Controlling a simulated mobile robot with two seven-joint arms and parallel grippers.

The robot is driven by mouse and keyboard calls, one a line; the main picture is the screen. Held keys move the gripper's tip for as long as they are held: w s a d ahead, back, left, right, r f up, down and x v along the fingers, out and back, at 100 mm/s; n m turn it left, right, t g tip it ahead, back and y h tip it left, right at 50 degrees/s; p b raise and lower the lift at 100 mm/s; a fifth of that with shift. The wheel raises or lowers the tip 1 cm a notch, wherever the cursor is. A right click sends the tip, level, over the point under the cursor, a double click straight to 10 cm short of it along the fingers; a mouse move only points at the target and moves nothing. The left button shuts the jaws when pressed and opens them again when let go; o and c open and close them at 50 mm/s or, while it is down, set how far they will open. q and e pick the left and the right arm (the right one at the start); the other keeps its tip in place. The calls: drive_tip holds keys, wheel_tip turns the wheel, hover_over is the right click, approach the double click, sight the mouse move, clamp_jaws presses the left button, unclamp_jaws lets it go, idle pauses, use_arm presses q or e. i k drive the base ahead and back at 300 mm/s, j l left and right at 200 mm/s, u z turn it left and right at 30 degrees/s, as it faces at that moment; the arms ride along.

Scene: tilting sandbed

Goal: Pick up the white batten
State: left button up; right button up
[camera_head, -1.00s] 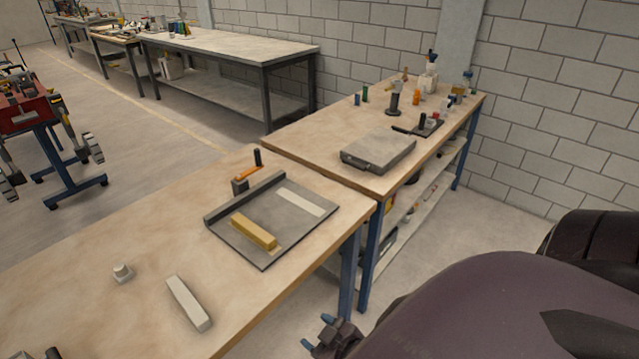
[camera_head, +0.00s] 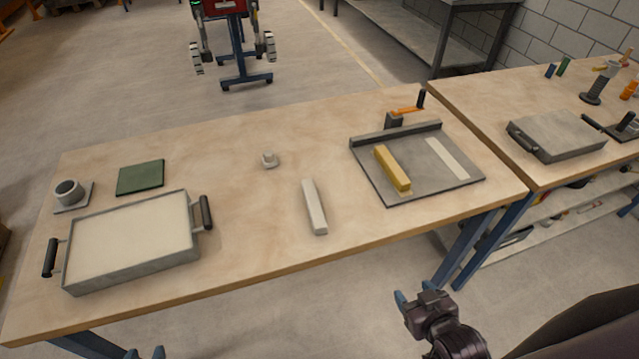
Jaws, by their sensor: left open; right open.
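The white batten (camera_head: 314,207) lies flat on the wooden workbench, near the middle of its front part, with its long side running roughly front to back. Nothing touches it. My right gripper (camera_head: 415,297) is open and empty, low in front of the bench edge, to the right of the batten and apart from it. My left gripper (camera_head: 145,353) only just shows at the bottom edge, in front of the bench and well left of the batten. Its blue fingertips stand apart, with nothing seen between them.
A sand-filled tray (camera_head: 195,240) with two dark handles sits left on the workbench (camera_head: 240,270). Behind it are a green pad (camera_head: 140,177) and a grey cup (camera_head: 68,192). Right is a grey plate (camera_head: 435,185) with a yellow block (camera_head: 392,169).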

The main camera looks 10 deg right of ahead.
sight(318, 224)
drive_tip(key=j, duration=1.3)
drive_tip(key=k, duration=0.05)
